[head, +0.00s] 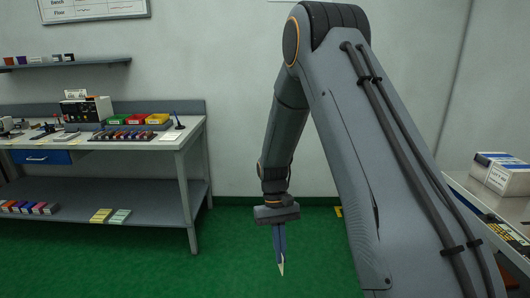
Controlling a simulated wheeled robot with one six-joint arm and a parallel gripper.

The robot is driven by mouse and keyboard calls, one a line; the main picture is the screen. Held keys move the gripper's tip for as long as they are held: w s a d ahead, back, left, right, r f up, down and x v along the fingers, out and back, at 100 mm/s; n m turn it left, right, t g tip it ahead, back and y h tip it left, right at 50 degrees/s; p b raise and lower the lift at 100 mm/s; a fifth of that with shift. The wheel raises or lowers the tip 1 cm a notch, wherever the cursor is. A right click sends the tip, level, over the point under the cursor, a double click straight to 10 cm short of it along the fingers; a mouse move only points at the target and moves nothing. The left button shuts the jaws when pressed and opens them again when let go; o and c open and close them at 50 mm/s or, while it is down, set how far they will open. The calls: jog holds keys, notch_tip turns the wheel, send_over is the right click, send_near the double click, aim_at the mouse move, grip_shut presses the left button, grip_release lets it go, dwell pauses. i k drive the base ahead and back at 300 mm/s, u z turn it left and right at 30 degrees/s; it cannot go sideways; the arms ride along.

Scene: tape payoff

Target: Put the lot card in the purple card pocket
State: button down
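My gripper (280,262) hangs pointing down in the middle of the head view, over the green floor and right of the workbench. Its dark fingers look close together, and a small pale sliver shows at their tips. I cannot tell whether this is a card or part of the fingertips. I cannot identify the lot card for sure. Small coloured items, one of them purple (39,208), stand in a row on the bench's lower shelf at left. I cannot tell whether the purple one is the card pocket.
The workbench (185,136) carries red, green and yellow bins (137,119) and a boxy device (87,109). Yellow and pale green stacks (110,216) lie on its lower shelf. A wall shelf (100,62) hangs above. A white box (502,174) stands on a table at right.

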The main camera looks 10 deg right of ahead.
aim_at(480, 163)
jog(key=z, duration=0.4)
jog(key=i, duration=1.4)
jog(key=z, duration=1.35)
jog(key=i, duration=0.95)
jog(key=z, duration=0.65)
